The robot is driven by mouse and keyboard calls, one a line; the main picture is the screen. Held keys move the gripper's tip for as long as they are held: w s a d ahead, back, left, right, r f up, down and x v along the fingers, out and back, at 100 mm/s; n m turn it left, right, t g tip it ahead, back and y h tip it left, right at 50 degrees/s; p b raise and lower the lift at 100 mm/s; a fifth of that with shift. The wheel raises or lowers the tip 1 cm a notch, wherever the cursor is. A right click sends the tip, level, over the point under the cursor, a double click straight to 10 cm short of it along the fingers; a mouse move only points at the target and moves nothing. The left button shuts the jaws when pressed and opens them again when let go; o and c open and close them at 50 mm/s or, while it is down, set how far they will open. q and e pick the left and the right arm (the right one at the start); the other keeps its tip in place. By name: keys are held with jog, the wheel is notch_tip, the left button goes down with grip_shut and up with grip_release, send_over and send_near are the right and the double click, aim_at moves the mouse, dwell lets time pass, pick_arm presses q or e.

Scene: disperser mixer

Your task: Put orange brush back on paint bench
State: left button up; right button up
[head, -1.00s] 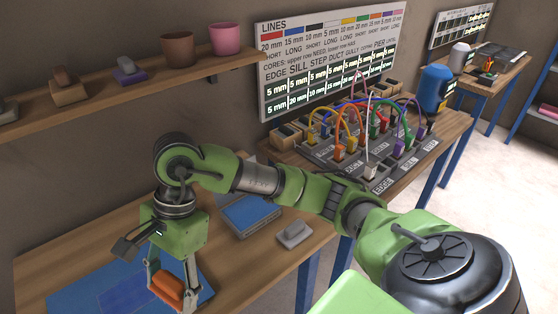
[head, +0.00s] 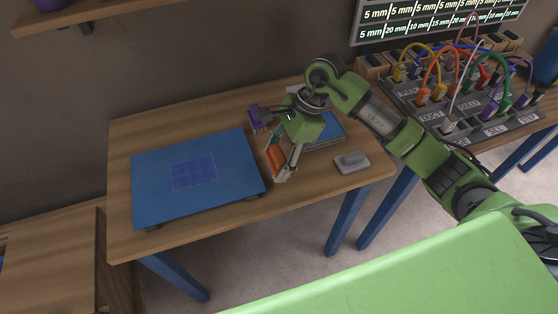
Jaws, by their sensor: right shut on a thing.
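My right gripper (head: 280,172) is shut on the orange brush (head: 274,160), which hangs tilted between its fingers. The fingers partly cover the brush. Gripper and brush are over the wooden table, just right of the large blue board (head: 150,172); I cannot tell whether the brush touches anything. Which surface is the paint bench is not marked in this view. My left gripper is not in view.
A purple brush (head: 259,118) is just behind my right gripper. A blue-topped flat box (head: 327,133) and a grey block (head: 351,161) are to its right. Another wooden surface (head: 50,245) is at lower left. The cable board (head: 440,105) is at right.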

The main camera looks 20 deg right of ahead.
jog(key=shift+w+d+f, duration=0.2)
jog(key=shift+w+f, duration=0.3)
jog(key=shift+f, duration=0.15)
notch_tip(320, 180, down, 3)
jog(key=shift+w+d+r+p, duration=0.1)
jog(key=shift+w+p, duration=0.05)
jog(key=shift+p, duration=0.9)
jog(key=shift+f, duration=0.35)
jog(key=shift+f, duration=0.1)
jog(key=shift+f, duration=0.15)
jog(key=o, duration=1.1)
